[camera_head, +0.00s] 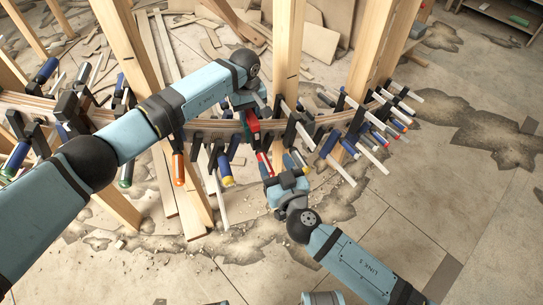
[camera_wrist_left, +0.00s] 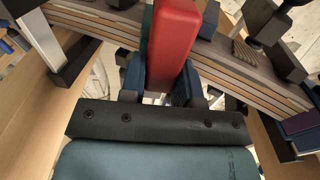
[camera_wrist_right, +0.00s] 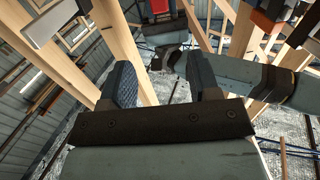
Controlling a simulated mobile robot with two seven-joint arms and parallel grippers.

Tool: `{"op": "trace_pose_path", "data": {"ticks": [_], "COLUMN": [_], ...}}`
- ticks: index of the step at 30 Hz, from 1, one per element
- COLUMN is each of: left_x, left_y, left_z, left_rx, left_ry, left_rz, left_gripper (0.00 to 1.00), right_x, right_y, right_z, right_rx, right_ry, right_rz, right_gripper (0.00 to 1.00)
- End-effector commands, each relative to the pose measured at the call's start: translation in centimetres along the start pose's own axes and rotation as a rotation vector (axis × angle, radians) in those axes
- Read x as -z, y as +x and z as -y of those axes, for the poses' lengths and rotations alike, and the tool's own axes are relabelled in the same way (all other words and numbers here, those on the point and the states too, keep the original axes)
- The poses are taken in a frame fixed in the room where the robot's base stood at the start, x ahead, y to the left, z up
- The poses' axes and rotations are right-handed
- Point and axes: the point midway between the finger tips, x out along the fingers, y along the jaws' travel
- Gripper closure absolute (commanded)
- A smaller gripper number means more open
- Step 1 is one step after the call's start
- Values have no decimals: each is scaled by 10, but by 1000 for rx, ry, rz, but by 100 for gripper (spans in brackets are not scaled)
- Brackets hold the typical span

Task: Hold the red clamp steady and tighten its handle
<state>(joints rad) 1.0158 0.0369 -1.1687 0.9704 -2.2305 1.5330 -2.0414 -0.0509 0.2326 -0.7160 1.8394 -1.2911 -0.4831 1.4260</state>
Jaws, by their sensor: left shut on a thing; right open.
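The red clamp (camera_head: 253,125) is on the curved wooden stringer (camera_head: 218,127), near the middle of the head view. My left gripper (camera_head: 251,108) is shut on its red body (camera_wrist_left: 172,45), which stands between the blue finger pads (camera_wrist_left: 160,82) in the left wrist view. A red handle (camera_head: 264,160) hangs below the stringer. My right gripper (camera_head: 277,170) is just below and beside it. In the right wrist view its fingers (camera_wrist_right: 162,82) are apart with nothing clearly between them. I cannot tell whether a finger touches the handle.
Several other clamps with blue (camera_head: 328,144), orange (camera_head: 178,168) and green handles line the stringer on both sides, close to my grippers. Upright wooden posts (camera_head: 286,60) rise behind. Scrap boards lie on the floor behind; the cracked floor (camera_head: 440,220) at the right front is clear.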

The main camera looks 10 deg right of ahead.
Motion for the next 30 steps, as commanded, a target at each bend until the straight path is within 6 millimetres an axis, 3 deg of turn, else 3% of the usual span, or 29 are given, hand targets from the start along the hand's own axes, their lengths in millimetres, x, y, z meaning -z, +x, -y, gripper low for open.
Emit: {"op": "trace_pose_path", "data": {"ticks": [21, 30], "left_x": [0, 0], "left_y": [0, 0], "left_z": [0, 0], "left_rx": [0, 0], "left_ry": [0, 0], "left_rz": [0, 0], "left_gripper": [100, 100], "right_x": [0, 0], "right_y": [-72, -78], "right_z": [0, 0], "right_rx": [0, 0], "right_ry": [1, -1], "right_rz": [1, -1], "right_gripper": [44, 44]}}
